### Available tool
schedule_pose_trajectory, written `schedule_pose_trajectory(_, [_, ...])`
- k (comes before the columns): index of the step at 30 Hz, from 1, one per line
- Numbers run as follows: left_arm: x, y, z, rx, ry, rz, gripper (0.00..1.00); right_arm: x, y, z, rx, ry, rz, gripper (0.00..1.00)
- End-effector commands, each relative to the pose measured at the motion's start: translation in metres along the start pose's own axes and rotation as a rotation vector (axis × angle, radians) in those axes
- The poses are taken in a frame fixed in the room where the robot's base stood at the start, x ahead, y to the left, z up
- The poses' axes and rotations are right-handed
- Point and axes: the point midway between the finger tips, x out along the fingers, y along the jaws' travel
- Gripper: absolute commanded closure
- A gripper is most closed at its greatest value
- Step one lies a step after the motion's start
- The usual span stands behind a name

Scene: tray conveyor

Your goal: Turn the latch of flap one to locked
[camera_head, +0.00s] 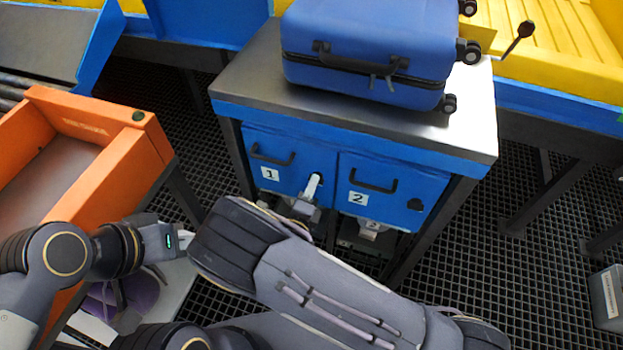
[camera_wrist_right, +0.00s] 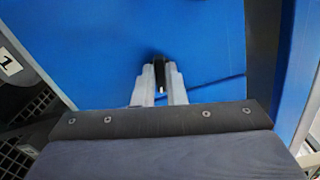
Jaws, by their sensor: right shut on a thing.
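Flap one (camera_head: 289,176) is the blue door with the label 1, on the left under the metal-topped stand. It looks closed, and its black handle (camera_head: 272,157) is free. My right gripper (camera_head: 314,184) is at the right part of this flap. In the right wrist view its two fingers (camera_wrist_right: 159,84) are shut on the dark latch (camera_wrist_right: 159,68) against the blue panel. The fingers cover most of the latch, so its turn is hard to read. My left gripper (camera_head: 184,239) is low at the left, away from the flaps, its fingers unclear.
Flap two (camera_head: 385,192) is beside flap one, with its own handle and dark latch (camera_head: 415,204). A blue suitcase (camera_head: 365,50) lies on the stand's top (camera_head: 250,85). An orange tray or bin (camera_head: 150,150) stands left. My right forearm covers the lower middle.

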Motion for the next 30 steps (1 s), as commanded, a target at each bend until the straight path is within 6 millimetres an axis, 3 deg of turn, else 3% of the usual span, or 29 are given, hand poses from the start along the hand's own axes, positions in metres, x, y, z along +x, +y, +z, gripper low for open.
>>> schedule_pose_trajectory(12, [-0.016, 0.007, -0.008, 0.0, 0.0, 0.0, 1.0, 0.0, 0.0, 0.001, -0.23, -0.001, 0.0, 1.0])
schedule_pose_trajectory(30, [-0.018, 0.008, -0.009, 0.0, 0.0, 0.0, 1.0, 0.0, 0.002, 0.0, -0.278, -0.002, 0.001, 1.0])
